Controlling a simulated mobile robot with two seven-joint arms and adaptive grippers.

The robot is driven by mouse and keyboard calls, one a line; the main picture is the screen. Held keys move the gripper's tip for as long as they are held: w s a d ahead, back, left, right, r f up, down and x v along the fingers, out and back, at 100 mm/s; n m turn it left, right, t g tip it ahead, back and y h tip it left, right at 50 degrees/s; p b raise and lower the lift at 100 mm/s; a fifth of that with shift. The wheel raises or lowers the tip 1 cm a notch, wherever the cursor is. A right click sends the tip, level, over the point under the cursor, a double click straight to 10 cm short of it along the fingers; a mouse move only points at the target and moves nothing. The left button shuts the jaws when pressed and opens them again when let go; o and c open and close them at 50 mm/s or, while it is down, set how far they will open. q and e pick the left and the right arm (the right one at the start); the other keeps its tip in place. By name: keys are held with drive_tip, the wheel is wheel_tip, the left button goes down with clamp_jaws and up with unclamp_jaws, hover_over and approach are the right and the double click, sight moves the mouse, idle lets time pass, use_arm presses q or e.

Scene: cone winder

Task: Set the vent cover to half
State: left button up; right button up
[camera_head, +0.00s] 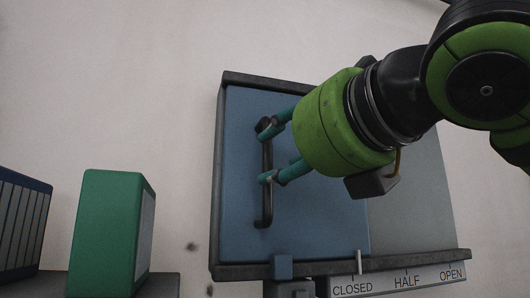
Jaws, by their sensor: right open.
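The vent cover is a blue panel (238,185) in a dark frame on the wall, with a black upright bar handle (267,205) on its left part. A white pointer (358,262) at the panel's lower right stands close to the CLOSED mark on the label strip (408,282), which reads CLOSED, HALF, OPEN. My right gripper (268,154) is open, its two teal fingertips one above the other at the handle. They overlap the handle in the picture; I cannot tell whether they touch it. My arm hides the panel's upper right. My left gripper is out of view.
A green box (105,235) and a dark blue ribbed box (20,222) stand on a grey shelf (158,286) at the lower left. A grey plate (410,215) fills the frame right of the blue panel. A small blue block (282,266) sits at the frame's lower edge.

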sight(266, 162)
drive_tip(key=p+x, duration=0.1)
drive_tip(key=x, duration=0.3)
drive_tip(key=shift+a+p, duration=0.35)
drive_tip(key=shift+a, duration=0.05)
drive_tip(key=shift+w, duration=0.1)
drive_tip(key=shift+d, duration=0.2)
drive_tip(key=shift+s, duration=0.3)
clamp_jaws()
drive_tip(key=shift+w+d+f+b, duration=0.1)
drive_tip(key=shift+w+d+b, duration=0.1)
drive_tip(key=shift+d+b, duration=0.2)
use_arm(q)
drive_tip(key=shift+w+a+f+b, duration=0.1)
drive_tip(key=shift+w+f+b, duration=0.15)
drive_tip(key=shift+b, duration=0.8)
use_arm(e)
drive_tip(key=w+d, duration=0.3)
drive_tip(key=d, duration=0.7)
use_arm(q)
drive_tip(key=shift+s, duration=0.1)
